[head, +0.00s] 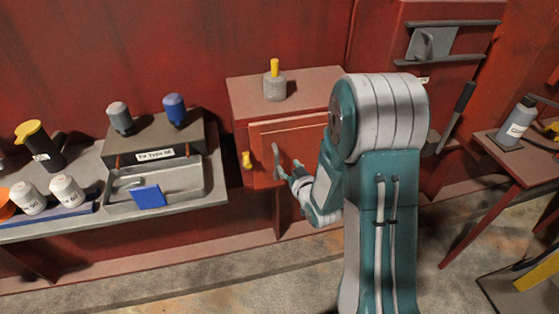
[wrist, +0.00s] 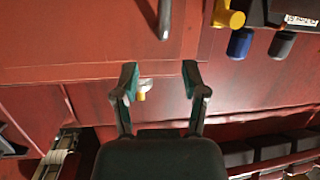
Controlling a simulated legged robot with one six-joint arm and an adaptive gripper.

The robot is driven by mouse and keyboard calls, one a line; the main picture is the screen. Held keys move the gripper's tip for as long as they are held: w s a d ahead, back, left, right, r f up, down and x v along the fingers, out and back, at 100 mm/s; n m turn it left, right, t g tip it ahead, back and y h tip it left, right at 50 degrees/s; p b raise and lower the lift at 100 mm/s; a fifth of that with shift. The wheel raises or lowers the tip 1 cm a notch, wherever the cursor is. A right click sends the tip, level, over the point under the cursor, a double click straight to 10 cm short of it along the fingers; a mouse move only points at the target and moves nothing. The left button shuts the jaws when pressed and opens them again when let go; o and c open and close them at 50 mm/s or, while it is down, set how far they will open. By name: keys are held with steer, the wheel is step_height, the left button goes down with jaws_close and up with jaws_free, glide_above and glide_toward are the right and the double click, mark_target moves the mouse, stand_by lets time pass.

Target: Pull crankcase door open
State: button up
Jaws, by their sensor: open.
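The crankcase door (head: 300,146) is a red panel on the front of a red housing in the middle of the head view. I cannot tell whether it stands slightly ajar. Its grey upright handle (head: 277,160) is on the door's left part. The handle also shows at the top of the wrist view (wrist: 164,18), beyond my fingertips. My gripper (head: 294,175) is just right of the handle in the head view, open and empty. In the wrist view my gripper's (wrist: 161,78) two fingers are spread wide, with the handle not between them. My arm hides the door's right side.
A yellow knob (head: 247,160) sits left of the door. A grey cylinder with a yellow top (head: 274,84) stands on the housing. At left, a bench holds a metal tray (head: 195,190) and several bottles. At right, a small table (head: 510,160) carries a bottle.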

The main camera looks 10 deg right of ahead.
steer(key=t+y, duration=0.1)
steer(key=t, duration=0.1)
glide_toward(278, 163)
steer(key=w, duration=0.3)
steer(key=w+a, duration=0.1)
steer(key=w, duration=0.3)
steer(key=w+a, duration=0.1)
steer(key=w, duration=0.2)
steer(key=shift+w+f, duration=0.2)
steer(key=shift+w, duration=0.1)
steer(key=shift+c, duration=0.4)
jaws_close()
